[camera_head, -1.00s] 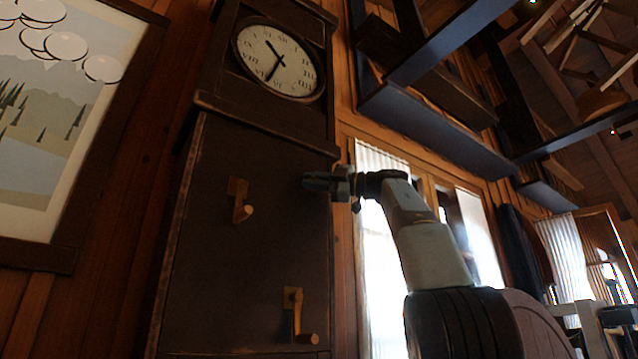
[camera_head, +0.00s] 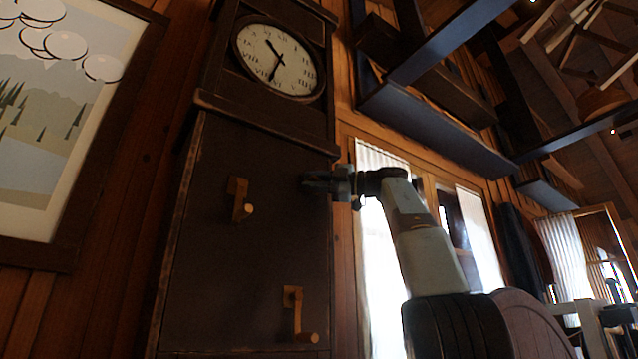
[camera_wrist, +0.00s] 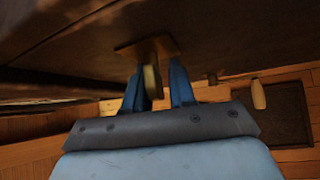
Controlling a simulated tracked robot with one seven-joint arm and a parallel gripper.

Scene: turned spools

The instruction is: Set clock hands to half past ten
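The tall dark clock (camera_head: 215,290) has a round pale face (camera_head: 305,80) with dark numerals. Its short hand (camera_head: 272,46) points to the upper left and its long hand (camera_head: 274,73) points down, slightly left. On the cabinet front are an upper wooden crank (camera_head: 238,199) and a lower one (camera_head: 297,316). In the wrist view, my blue fingers (camera_wrist: 160,90) stand apart around a wooden peg (camera_wrist: 151,82) below a wooden plate (camera_wrist: 147,47). The peg is close to the left finger, with a gap at the right.
A framed picture (camera_head: 60,130) hangs to the left. Blue-grey beams (camera_head: 440,130) and bright windows (camera_head: 385,250) are at the right. In the wrist view, another peg (camera_wrist: 258,94) shows to the right of my fingers.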

